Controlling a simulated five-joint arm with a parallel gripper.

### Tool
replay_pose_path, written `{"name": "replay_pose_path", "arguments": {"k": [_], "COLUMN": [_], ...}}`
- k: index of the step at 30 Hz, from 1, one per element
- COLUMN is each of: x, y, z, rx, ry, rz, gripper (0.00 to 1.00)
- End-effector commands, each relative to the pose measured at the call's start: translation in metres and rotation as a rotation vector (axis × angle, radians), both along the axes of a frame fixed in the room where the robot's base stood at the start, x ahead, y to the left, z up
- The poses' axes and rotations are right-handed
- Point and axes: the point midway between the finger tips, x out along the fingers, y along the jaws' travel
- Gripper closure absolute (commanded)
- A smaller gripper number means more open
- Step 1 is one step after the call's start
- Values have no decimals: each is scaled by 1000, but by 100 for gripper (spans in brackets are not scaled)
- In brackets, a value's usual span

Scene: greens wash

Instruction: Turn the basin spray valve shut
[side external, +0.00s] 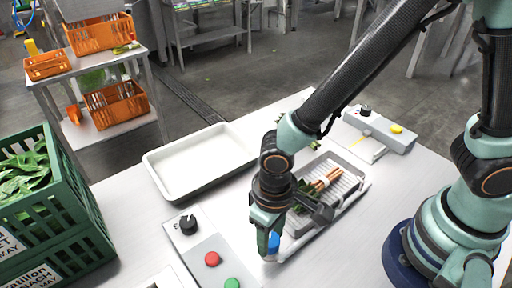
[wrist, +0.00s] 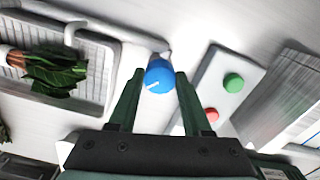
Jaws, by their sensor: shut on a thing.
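The blue valve knob (wrist: 158,77) has a white pointer line on its face and sits at the end of a pale pipe (wrist: 105,32) by the basin. My gripper (wrist: 159,74) is shut on the knob, with one dark green finger on each side of it. In the side external view, my gripper (side external: 268,230) points down and the blue knob (side external: 273,243) shows partly between its fingers. The grey basin (side external: 359,188) holds a rack with leafy greens (wrist: 58,72) tied in a bunch. My wrist hides part of the basin in the side view.
A panel (side external: 203,238) with a black dial, red button and green button lies left of my gripper. A white tray (side external: 156,160) stands behind it. Green crates (side external: 85,215) of leaves are at left. A grey box (side external: 352,120) with a yellow button is at the back right.

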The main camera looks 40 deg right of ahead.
Motion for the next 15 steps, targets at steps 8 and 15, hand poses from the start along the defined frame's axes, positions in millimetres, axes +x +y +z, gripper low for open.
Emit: {"name": "replay_pose_path", "arguments": {"k": [8,15], "x": [1,1], "y": [1,1], "z": [1,1], "rx": [3,3], "ry": [-2,-2], "rz": [-56,-63], "gripper": [100,100]}}
